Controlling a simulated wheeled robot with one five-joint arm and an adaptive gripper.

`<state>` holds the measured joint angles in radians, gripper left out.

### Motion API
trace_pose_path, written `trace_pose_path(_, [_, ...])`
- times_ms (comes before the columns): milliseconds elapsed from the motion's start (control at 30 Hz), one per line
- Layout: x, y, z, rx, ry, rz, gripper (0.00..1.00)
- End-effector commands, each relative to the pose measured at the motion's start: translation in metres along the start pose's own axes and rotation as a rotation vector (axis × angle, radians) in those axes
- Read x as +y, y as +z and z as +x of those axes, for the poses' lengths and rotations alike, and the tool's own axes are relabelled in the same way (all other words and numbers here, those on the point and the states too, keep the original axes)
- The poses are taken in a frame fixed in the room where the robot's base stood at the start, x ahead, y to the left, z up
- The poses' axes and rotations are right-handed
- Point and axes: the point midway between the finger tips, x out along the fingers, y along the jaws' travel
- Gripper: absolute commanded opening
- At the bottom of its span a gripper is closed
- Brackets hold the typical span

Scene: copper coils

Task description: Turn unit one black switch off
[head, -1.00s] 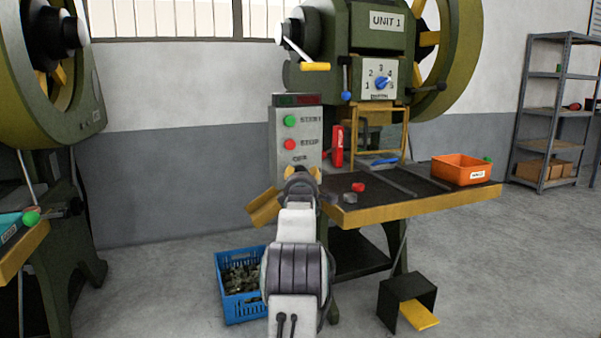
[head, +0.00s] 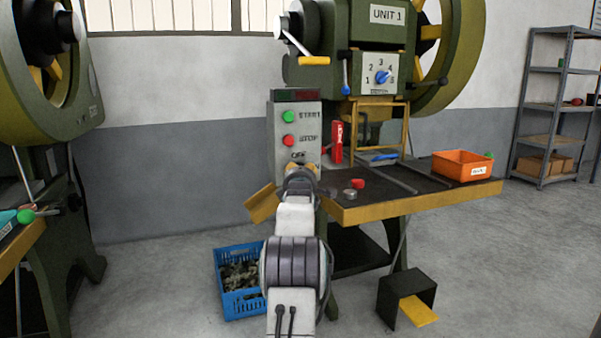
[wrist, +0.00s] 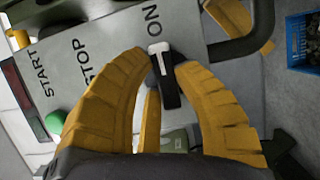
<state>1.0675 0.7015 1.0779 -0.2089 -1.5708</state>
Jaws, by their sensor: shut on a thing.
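The grey control box (head: 279,140) of unit one has a green START button (head: 288,116), a red STOP button (head: 288,141) and OFF and ON labels. The black switch (wrist: 171,97) shows in the wrist view, with a white mark at its end nearest the ON label (wrist: 153,21). My gripper (wrist: 160,62) is shut on this switch, a yellow finger on each side. In the head view my gripper (head: 300,172) is at the lower part of the box and hides the switch. The OFF label is hidden in the wrist view.
The press table (head: 420,199) is right of my arm, with an orange bin (head: 462,168) and a red part (head: 357,184) on it. A blue crate (head: 240,309) and a black foot pedal box (head: 390,300) stand on the floor. Another green press stands at left.

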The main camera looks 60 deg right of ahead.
Motion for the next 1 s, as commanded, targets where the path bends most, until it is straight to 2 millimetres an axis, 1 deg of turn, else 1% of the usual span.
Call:
trace_pose_path(33, [-0.0002, 0.0, 0.0, 0.0, -0.001, 0.0, 0.06])
trace_pose_path(100, [-0.0003, 0.0, 0.0, 0.0, -0.001, 0.0, 0.0])
trace_pose_path(300, [-0.0016, -0.0003, 0.0001, 0.0, 0.011, -0.028, 0.0])
trace_pose_path(600, [-0.0026, -0.0036, -0.0003, -0.011, 0.114, -0.281, 0.0])
trace_pose_path(700, [-0.0023, -0.0048, -0.0004, -0.016, 0.135, -0.337, 0.0])
trace_pose_path(1000, [-0.002, -0.0063, -0.0006, -0.019, 0.148, -0.368, 0.0])
